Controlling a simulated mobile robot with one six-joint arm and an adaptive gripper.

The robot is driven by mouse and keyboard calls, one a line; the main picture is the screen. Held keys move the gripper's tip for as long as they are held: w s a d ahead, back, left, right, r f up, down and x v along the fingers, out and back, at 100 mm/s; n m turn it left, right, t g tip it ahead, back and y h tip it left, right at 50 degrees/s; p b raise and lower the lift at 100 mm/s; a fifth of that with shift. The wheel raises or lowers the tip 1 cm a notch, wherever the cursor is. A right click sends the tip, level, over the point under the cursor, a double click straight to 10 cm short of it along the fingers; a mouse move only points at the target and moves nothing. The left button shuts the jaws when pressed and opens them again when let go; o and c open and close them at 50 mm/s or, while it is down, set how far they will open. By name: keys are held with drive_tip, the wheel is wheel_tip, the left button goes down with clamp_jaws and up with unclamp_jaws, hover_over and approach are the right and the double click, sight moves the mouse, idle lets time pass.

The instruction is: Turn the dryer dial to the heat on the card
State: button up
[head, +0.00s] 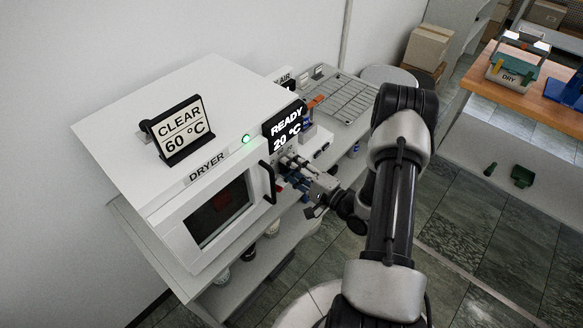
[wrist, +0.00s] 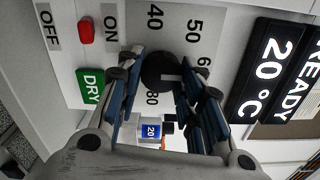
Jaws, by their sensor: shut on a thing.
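The white dryer (head: 178,195) stands on a bench, its dark-windowed door closed. On top of it a card (head: 180,131) reads CLEAR 60 °C. The dryer's display (head: 285,130) reads READY 20 °C; it also shows in the wrist view (wrist: 270,72). In the wrist view, the round black dial (wrist: 160,66) sits on a grey scale plate with 40, 50, a partly cut-off 6 and 80 readable. My gripper (wrist: 159,84) is shut on the dial, one blue-padded finger on each side. I cannot tell where its pointer stands. In the head view my gripper (head: 294,172) is at the front panel.
Beside the dial are a red switch (wrist: 86,32) between ON and OFF and a green DRY button (wrist: 90,86). The door handle (head: 268,182) is close to my gripper. A wire rack (head: 335,98) lies behind. A DRY-labelled caddy (head: 512,70) stands on the wooden counter at right.

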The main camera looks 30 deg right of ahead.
drive_tip(key=o, duration=1)
drive_tip(key=shift+o, duration=0.2)
drive_tip(key=v, duration=1.2)
